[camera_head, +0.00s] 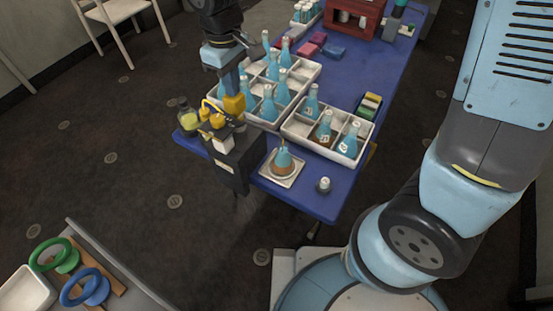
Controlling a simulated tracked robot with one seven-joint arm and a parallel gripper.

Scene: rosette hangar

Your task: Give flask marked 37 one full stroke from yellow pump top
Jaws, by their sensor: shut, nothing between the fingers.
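My gripper (233,92) points down at the table's left edge, beside a dark pump stand (238,158); it is shut and empty. A yellow block shows at its lower end; I cannot tell whether it is a fingertip or part of a pump. Rounded yellow pump tops (216,121) sit just left of it, with a thin yellow tube above. I cannot tell whether the gripper touches one. A flask with blue upper part and brown lower part (283,161) stands upright on a pale square plate (272,178) right of the stand. The number 37 is not readable on any flask.
White divided crates (301,127) hold several blue flasks on the blue table (318,195). A flask of yellow-green liquid (188,117) is left of the pumps. A small white-topped item (323,185) stands near the front edge. Green and blue rings (85,286) lie lower left.

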